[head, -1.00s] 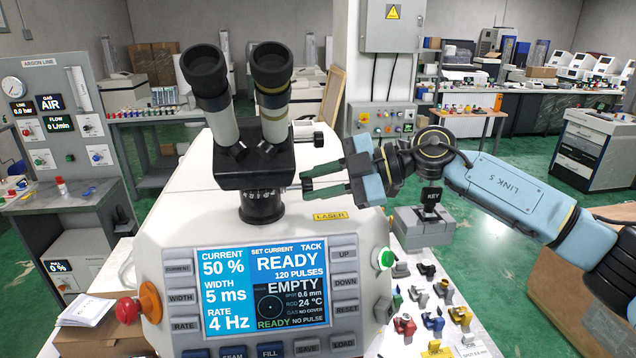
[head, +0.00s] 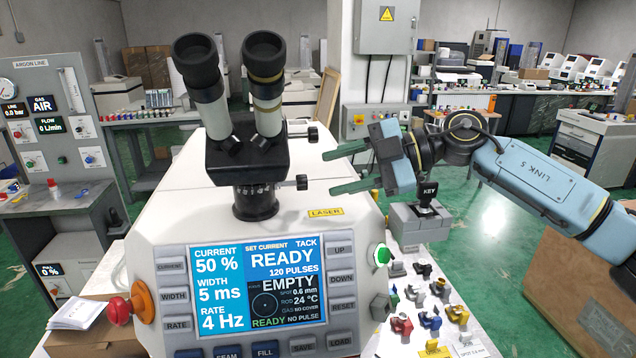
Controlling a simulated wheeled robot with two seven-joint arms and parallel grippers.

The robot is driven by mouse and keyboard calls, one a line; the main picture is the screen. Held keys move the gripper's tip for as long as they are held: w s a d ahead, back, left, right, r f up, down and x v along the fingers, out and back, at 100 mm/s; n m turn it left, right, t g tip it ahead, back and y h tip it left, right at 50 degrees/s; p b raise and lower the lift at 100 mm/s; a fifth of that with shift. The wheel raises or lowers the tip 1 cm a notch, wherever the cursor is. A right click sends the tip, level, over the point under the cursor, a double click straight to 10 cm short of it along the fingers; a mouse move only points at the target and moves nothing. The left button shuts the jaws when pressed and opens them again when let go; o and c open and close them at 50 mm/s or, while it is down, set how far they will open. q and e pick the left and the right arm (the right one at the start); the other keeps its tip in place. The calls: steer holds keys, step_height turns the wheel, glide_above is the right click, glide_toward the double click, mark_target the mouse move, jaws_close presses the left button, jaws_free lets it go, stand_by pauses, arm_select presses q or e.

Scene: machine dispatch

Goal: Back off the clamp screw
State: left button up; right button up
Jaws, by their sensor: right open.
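The laser welder (head: 200,215) carries a twin-eyepiece microscope (head: 240,150) on a black mount. Two small black side screws show on the mount: a lower one (head: 301,182) and an upper one (head: 313,134); I cannot tell from a label which is the clamp screw. My right gripper (head: 330,171) is open and empty, its green fingers pointing left. Its fingertips are a short way right of the lower screw and look apart from it. My left gripper is not in view.
The welder's screen (head: 257,287) reads READY and EMPTY. A grey block with a black KEY tag (head: 428,190) stands below my right wrist. Several coloured small parts (head: 430,320) lie on the white table at right. The argon panel (head: 60,110) stands at left.

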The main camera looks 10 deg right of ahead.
arm_select(q)
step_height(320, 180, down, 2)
steer(key=shift+b, duration=0.8)
arm_select(e)
steer(key=v, duration=0.8)
